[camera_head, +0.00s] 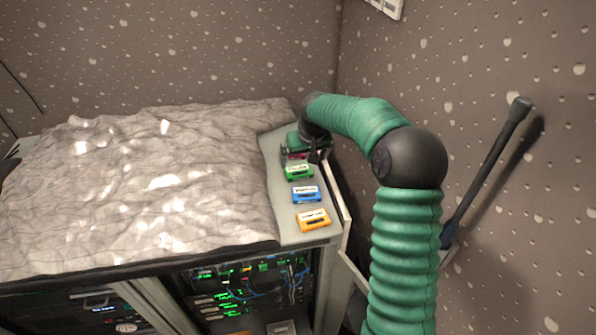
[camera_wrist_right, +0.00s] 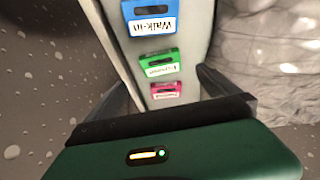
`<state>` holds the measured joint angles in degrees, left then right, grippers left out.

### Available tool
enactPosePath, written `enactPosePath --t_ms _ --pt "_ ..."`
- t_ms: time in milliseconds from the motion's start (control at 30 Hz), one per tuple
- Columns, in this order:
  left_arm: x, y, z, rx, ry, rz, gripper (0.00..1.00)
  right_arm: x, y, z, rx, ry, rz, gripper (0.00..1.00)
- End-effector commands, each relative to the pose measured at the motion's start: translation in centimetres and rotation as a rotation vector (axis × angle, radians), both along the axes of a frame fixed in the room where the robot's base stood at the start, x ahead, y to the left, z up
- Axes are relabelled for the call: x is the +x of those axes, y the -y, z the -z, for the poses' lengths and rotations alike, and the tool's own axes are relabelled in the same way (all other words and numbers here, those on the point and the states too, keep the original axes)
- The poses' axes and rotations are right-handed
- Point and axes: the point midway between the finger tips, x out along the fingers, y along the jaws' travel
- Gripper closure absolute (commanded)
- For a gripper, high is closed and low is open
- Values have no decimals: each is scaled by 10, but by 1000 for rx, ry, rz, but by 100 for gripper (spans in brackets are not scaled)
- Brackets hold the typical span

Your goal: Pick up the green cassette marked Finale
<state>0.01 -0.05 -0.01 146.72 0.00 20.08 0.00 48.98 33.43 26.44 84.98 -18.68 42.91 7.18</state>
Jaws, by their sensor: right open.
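The green cassette (camera_head: 299,173) lies flat on a narrow grey shelf (camera_head: 285,232), between a pink and a blue cassette. It also shows in the right wrist view (camera_wrist_right: 159,58); its white label is too small to read surely. My right gripper (camera_head: 312,150) is at the far end of the row, by the pink cassette. In the right wrist view its fingers (camera_wrist_right: 170,84) are spread to either side of the row, with nothing between them held. The green cassette lies just ahead of the fingers. My left gripper is not in view.
The pink cassette (camera_wrist_right: 166,91) is nearest my right gripper. The blue cassette (camera_head: 305,194), labelled Walk-in, and an orange one (camera_head: 312,220) lie toward the shelf's front. A crumpled grey cover (camera_head: 140,190) borders the shelf on the left; a wall (camera_head: 480,60) stands right.

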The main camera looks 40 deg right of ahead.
Motion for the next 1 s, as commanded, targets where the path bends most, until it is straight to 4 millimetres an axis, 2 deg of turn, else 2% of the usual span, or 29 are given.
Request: enactPosePath --t_ms 100,267,500,733,767,1000 --pt "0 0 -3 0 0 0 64 9 3 22 3 -2 -2 0" --pt "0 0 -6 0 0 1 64 14 5 35 2 0 -1 0" --pt "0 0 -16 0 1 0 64 27 9 72 0 0 -1 0" --pt "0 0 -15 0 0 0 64 29 12 77 -1 1 -1 0" --pt "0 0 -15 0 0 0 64 29 12 77 -1 1 -1 1" --pt "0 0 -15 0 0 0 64 29 12 77 0 1 0 33"
